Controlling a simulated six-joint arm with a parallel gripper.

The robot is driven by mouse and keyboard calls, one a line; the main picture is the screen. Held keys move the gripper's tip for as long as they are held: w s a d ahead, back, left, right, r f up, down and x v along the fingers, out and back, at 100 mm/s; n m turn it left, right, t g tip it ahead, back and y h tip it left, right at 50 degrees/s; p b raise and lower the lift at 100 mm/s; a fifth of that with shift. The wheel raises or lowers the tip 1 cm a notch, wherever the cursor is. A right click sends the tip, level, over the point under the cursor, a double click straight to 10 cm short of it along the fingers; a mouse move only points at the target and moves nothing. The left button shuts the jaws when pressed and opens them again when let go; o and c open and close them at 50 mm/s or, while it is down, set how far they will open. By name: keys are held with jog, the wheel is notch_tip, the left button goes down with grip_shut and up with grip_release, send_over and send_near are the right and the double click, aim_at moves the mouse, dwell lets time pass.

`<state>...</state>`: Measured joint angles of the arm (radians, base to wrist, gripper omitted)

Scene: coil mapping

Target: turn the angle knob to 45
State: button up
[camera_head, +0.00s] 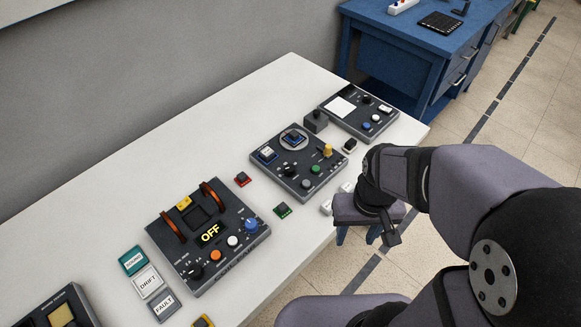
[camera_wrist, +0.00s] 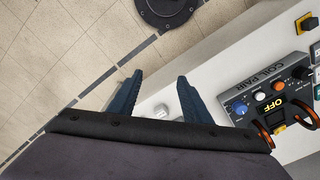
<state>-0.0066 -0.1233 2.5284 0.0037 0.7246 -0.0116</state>
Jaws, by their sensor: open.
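The dark coil-pair panel (camera_head: 183,262) lies on the white table and shows a lit "OFF" display. A blue knob (camera_head: 251,224) with a white scale around it sits at its right corner; it also shows in the wrist view (camera_wrist: 240,108). A black knob (camera_head: 196,271) sits at the panel's front. I cannot read which knob is marked angle, nor its setting. My gripper (camera_head: 355,237) is open and empty, beside the table's right edge, right of the panel and apart from every knob. In the wrist view its two blue fingers (camera_wrist: 159,77) are spread over the floor and table edge.
A middle panel (camera_head: 270,140) with several buttons and a far panel (camera_head: 350,128) stand behind. White blocks (camera_head: 326,208) lie near my gripper. Red (camera_head: 242,179) and green (camera_head: 283,211) small parts lie between panels. Labelled tiles (camera_head: 148,281) lie left. A blue desk (camera_head: 390,45) stands behind.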

jog(key=w+a+f+n+t+y+b, duration=0.1)
jog(key=w+a+f+b, duration=0.15)
jog(key=w+b, duration=0.35)
jog(key=w+a+f+n+t+b, duration=0.1)
jog(key=w+a+f+n+b, duration=0.2)
jog(key=w, duration=0.6)
jog(key=n+t+y+b, duration=0.1)
jog(key=n+t+b, duration=0.1)
jog(key=b, duration=0.7)
send_near(290, 168)
jog(key=shift+x, duration=4.25)
jog(key=c, duration=1)
